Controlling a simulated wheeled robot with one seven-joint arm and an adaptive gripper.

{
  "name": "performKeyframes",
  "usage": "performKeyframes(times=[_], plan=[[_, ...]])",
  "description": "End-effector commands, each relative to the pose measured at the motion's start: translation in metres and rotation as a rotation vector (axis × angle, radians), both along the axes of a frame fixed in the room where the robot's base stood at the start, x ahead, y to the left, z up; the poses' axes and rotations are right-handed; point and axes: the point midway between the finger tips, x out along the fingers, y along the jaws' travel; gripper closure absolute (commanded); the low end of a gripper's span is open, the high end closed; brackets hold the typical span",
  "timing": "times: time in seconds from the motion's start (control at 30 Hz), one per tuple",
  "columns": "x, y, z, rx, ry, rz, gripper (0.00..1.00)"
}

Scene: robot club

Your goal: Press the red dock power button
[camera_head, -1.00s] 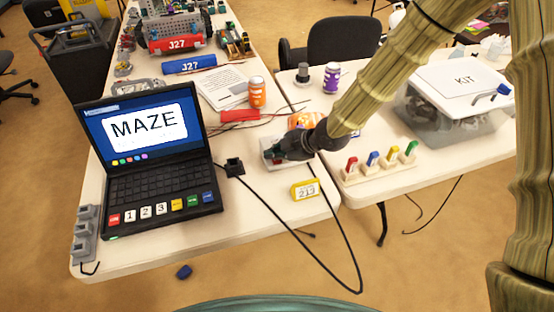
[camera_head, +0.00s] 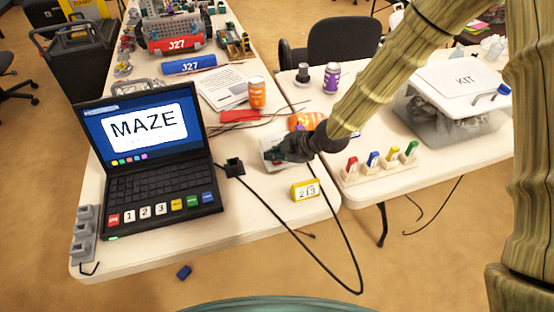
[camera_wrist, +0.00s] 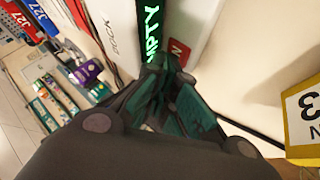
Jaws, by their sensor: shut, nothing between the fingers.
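The dock (camera_head: 267,142) is a pale box on the left table, largely covered by my gripper (camera_head: 276,153). In the wrist view the dock (camera_wrist: 112,22) shows the word DOCK and a dark strip with green letters, partly reading "MPTY". A red square with a white letter, which looks like the power button (camera_wrist: 178,51), sits on its pale top just beyond the fingers. My gripper (camera_wrist: 165,82) is shut and empty, its dark green fingertips close to the red square. I cannot tell whether they touch it. In the head view the button is hidden.
A laptop (camera_head: 159,154) showing MAZE stands left of the dock. A yellow 213 tag (camera_head: 305,190) lies in front, with a black cable nearby. An orange can (camera_head: 257,92) stands behind. A stand of coloured pegs (camera_head: 380,164) and a KIT box (camera_head: 459,100) are right.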

Motion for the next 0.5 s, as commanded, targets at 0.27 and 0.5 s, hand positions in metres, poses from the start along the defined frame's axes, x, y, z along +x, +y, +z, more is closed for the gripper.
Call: performKeyframes(times=[0.27, 0.5], plan=[[0.000, 0.000, 0.008, -0.001, 0.000, -0.001, 1.00], [0.000, 0.000, 0.018, -0.001, 0.000, -0.001, 1.00]])
